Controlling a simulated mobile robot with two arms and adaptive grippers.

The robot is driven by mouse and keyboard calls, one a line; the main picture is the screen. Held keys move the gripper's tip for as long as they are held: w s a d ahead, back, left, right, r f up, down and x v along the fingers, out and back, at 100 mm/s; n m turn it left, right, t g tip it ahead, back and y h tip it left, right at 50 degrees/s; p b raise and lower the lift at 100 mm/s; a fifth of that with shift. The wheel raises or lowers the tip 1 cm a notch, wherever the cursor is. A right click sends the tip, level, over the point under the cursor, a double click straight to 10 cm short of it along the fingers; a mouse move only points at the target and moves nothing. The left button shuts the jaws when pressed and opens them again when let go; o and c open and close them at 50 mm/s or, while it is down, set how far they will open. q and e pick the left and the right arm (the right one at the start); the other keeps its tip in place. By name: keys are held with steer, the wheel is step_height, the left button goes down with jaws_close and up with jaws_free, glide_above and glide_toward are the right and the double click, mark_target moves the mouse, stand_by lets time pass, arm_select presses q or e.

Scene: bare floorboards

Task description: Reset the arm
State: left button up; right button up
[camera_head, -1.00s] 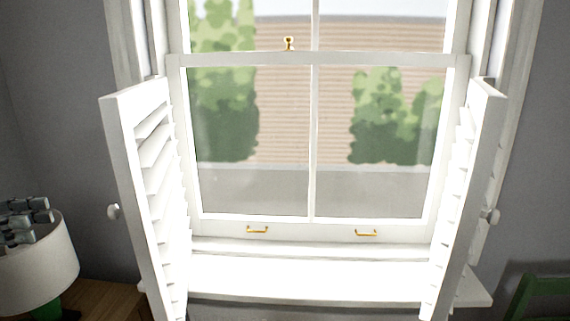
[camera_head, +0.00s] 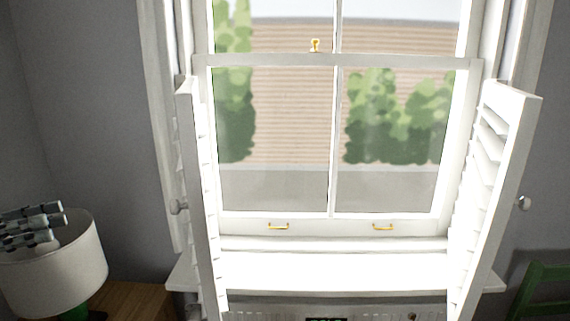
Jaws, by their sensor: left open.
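My left gripper (camera_head: 50,222), grey and jointed, shows at the left edge, in front of or over the lampshade. It is open, and I see nothing between its fingers. Most of my left arm is out of the picture. My right gripper and right arm are not in view.
A white-shaded lamp (camera_head: 60,272) stands on a wooden surface (camera_head: 135,300) at the lower left. A white window (camera_head: 335,140) has a left shutter (camera_head: 203,200) and a right shutter (camera_head: 497,190) jutting out over its sill (camera_head: 330,272). A green chair (camera_head: 540,290) is at the lower right.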

arm_select(q)
steer(key=w+d+f+n+t+y, duration=0.3)
steer(key=w+d+f+n+t, duration=0.7)
steer(key=n, duration=0.4)
steer(key=s+d+f+n+t+y, duration=0.1)
steer(key=d+f+n+y, duration=0.2)
steer(key=f+n+y, duration=0.5)
steer(key=d+f+n+y, duration=0.25)
steer(key=f+n, duration=0.35)
steer(key=n, duration=0.4)
steer(key=s+d+f+n+g+y, duration=0.2)
steer(key=s+f+n+g+y, duration=0.35)
steer(key=s+f+n, duration=0.55)
steer(key=s+d+f+n+g+h, duration=0.15)
steer(key=s+f+g, duration=0.25)
steer(key=s, duration=0.7)
steer(key=s+d+f+n+g, duration=0.2)
steer(key=s+d+f+g, duration=0.15)
steer(key=s, duration=0.85)
step_height(320, 180, down, 26)
steer(key=s+g, duration=0.2)
steer(key=s+a+f+g, duration=0.1)
steer(key=s+a+f, duration=0.2)
steer(key=s+f, duration=1.3)
steer(key=shift+s+f, duration=0.2)
steer(key=shift+s, duration=0.25)
